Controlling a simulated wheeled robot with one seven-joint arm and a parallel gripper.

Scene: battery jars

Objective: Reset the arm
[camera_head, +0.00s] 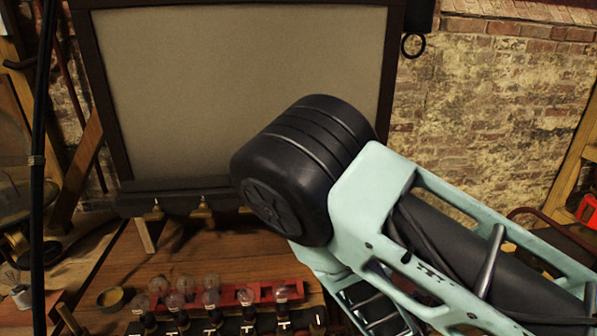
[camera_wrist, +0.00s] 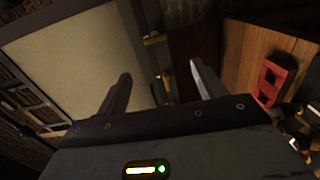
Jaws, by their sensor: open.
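My arm is raised in front of the bench in the head view, and its links hide part of the screen and bench. My gripper is not seen in the head view. In the wrist view my gripper (camera_wrist: 160,88) is open, its two dark fingers spread wide with nothing between them. Beyond the fingers are the pale screen panel (camera_wrist: 75,70) and its frame, with the bench to the right.
The framed panel (camera_head: 230,75) stands at the back of the wooden bench (camera_head: 210,255). A red rack (camera_head: 245,294) and several glass bulbs (camera_head: 282,293) stand at the front. A small round dish (camera_head: 110,298) lies at left. A brick wall (camera_head: 480,110) is behind.

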